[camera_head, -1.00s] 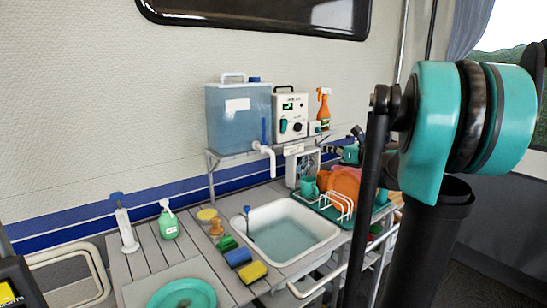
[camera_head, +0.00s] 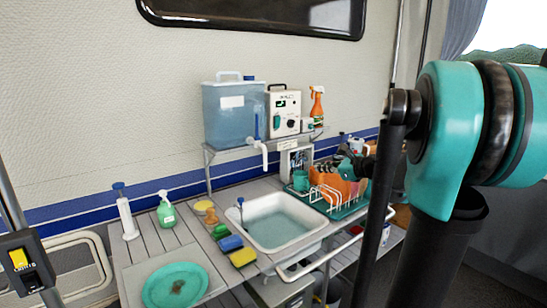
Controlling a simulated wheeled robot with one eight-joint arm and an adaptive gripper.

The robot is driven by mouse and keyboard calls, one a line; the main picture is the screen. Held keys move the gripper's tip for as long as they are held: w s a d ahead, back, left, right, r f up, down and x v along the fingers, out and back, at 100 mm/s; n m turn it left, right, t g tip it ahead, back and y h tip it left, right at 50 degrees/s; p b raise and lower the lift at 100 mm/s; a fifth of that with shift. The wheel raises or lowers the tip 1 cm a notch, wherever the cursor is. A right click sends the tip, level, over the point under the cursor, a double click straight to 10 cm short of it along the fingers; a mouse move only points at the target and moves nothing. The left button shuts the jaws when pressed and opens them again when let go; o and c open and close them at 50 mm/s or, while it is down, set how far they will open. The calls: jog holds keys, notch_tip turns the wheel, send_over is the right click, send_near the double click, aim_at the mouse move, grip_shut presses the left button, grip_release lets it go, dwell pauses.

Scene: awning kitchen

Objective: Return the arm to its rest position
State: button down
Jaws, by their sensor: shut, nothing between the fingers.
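My arm stands at the right, with a teal and black joint (camera_head: 450,130) close to the camera and dark links running up and down. My gripper (camera_head: 346,166) is small and dark beyond the link, in front of the orange plates in the dish rack as seen from here. It looks shut and empty. The link hides part of it, and I cannot tell its distance from the rack.
The dish rack (camera_head: 350,210) stands right of the sink (camera_head: 290,229). A water tank (camera_head: 232,118) and spray bottle (camera_head: 317,103) stand on the shelf above. A teal plate (camera_head: 160,287), soap bottle (camera_head: 166,212) and sponges (camera_head: 243,257) are on the slatted counter.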

jog(key=s+a+f+n+g+h, duration=0.3)
jog(key=s+a+f+n+g, duration=0.1)
jog(key=s+f+n, duration=0.85)
jog(key=s+d+f+n+g+h, duration=0.1)
jog(key=s+d+f+n+h, duration=0.2)
jog(key=s+f+n, duration=0.3)
jog(key=s+d+f+n+g+h, duration=0.2)
jog(key=s+f+n, duration=0.3)
jog(key=s, duration=0.5)
notch_tip(320, 180, down, 3)
jog(key=shift+d+r+n+h, duration=0.1)
jog(key=shift+d+n+h, duration=0.25)
jog(key=shift+d+h, duration=0.25)
